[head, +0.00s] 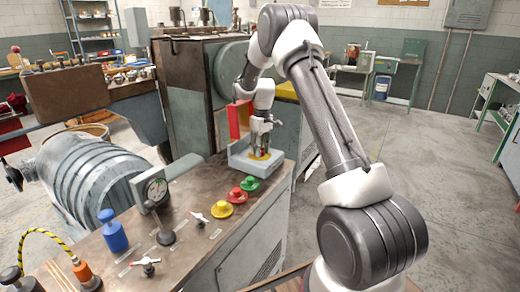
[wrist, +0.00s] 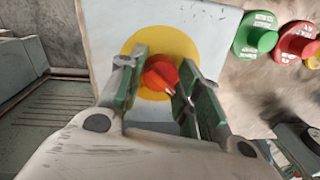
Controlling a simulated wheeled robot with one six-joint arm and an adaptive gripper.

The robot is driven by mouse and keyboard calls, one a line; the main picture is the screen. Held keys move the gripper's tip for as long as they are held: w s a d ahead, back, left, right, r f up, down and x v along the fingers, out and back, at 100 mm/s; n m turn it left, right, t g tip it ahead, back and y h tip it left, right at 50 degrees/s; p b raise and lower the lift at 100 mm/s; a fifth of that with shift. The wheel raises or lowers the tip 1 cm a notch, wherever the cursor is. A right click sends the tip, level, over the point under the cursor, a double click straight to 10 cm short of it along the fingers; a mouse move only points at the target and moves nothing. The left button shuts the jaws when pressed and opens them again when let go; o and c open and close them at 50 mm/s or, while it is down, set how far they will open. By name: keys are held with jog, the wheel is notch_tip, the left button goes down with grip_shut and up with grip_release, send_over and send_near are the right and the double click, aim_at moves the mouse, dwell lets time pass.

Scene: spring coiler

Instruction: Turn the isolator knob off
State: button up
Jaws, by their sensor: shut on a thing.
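The isolator knob (wrist: 160,74) is red and sits on a round yellow plate (wrist: 180,42) on a pale grey box. A small whitish mark shows at its lower right edge in the wrist view. My gripper (wrist: 165,68) has its green-sided fingers on either side of the knob and is shut on it. In the head view my gripper (head: 261,147) points down at the yellow plate (head: 262,155) on the grey isolator box (head: 250,170). The knob itself is hidden there by the fingers.
Green (head: 250,184), red (head: 238,195) and yellow (head: 222,209) mushroom buttons stand on the bench top near the box. Small levers, a gauge (head: 156,190) and a blue bottle (head: 113,232) are further left. A red panel (head: 238,120) rises behind the box. Open floor lies right.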

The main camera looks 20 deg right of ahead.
jog(key=o, duration=1)
jog(key=shift+o, duration=0.2)
notch_tip(320, 180, up, 12)
jog(key=shift+w+d, duration=0.2)
jog(key=shift+d, duration=0.2)
